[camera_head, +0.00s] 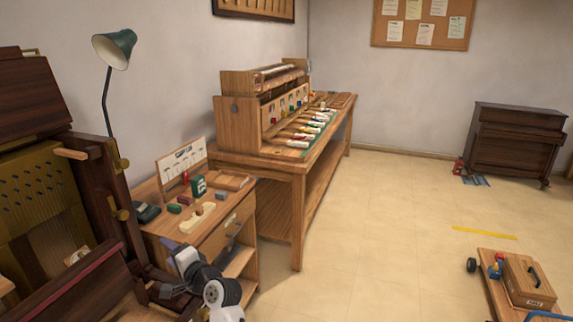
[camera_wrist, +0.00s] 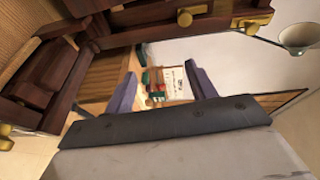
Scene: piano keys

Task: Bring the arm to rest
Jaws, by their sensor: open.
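My gripper (camera_head: 170,268) is at the lower left in the head view, between the opened dark piano (camera_head: 60,120) and the small wooden cabinet (camera_head: 235,238). In the wrist view my gripper (camera_wrist: 163,86) has its two purple-grey fingers spread apart, with nothing between them. Dark wooden parts of the piano (camera_wrist: 40,78) with brass knobs lie close to the fingers at the left and top of that view. Whether anything touches is unclear. My lower arm is cut off by the head view's bottom edge.
The small cabinet's top carries several small boxes and a white card (camera_head: 183,160). A long workbench (camera_head: 300,172) with a keyboard stands behind. A green lamp (camera_head: 115,50) rises beside the piano. A low cart (camera_head: 490,285) stands lower right. The middle floor is clear.

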